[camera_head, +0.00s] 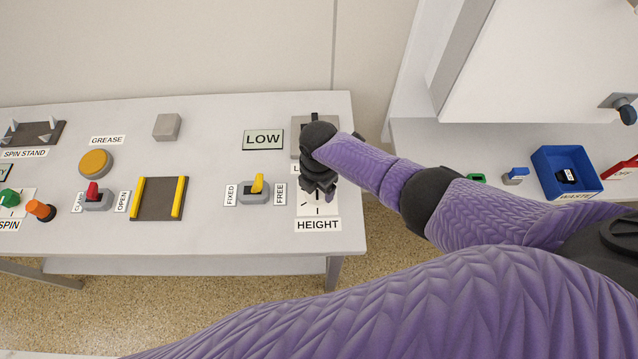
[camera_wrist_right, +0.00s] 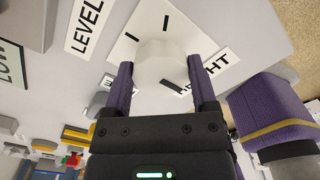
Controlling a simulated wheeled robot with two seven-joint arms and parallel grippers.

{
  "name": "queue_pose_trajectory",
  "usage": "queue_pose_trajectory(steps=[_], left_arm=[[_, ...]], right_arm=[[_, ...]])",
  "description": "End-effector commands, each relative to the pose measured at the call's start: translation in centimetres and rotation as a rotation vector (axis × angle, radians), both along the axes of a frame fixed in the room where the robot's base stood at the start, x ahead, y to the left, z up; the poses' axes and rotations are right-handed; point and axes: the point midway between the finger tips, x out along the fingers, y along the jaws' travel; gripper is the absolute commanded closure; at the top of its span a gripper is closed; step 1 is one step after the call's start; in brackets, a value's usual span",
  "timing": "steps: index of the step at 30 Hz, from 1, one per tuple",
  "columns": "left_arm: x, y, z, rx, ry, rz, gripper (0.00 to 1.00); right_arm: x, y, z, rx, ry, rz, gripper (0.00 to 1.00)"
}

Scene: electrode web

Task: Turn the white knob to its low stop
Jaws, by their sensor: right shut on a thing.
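The white knob (camera_wrist_right: 160,62) sits on a white plate with black tick marks. In the right wrist view, a dark mark shows on the knob's side towards the gripper. My right gripper (camera_wrist_right: 160,88) has a purple finger on each side of the knob and is shut on it. In the head view, my right gripper (camera_head: 322,192) is over the dial plate (camera_head: 322,209) above the HEIGHT label (camera_head: 318,225), and it hides the knob. A display (camera_head: 263,140) to the left reads LOW. My left gripper is not in view.
A yellow FIXED/FREE switch (camera_head: 257,184) stands just left of the dial. Further left are a yellow-railed dark plate (camera_head: 158,199), a red switch (camera_head: 93,192) and a GREASE button (camera_head: 96,163). A blue bin (camera_head: 546,160) is on the right-hand table, across a gap.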

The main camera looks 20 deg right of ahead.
Motion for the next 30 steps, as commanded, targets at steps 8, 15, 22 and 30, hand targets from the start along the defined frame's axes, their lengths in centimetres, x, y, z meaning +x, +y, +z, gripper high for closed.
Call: queue_pose_trajectory(steps=[8,15,22,30], left_arm=[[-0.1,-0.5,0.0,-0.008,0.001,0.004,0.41],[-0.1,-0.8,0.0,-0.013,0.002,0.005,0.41],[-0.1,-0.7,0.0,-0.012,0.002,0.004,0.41],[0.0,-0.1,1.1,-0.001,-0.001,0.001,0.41]], right_arm=[[0.1,0.1,0.1,0.002,-0.001,0.024,0.85],[0.0,0.1,0.1,0.002,-0.001,0.025,0.85],[0.0,0.0,0.0,0.0,-0.001,0.024,0.0],[0.1,0.0,1.8,0.001,-0.003,0.023,0.0]])
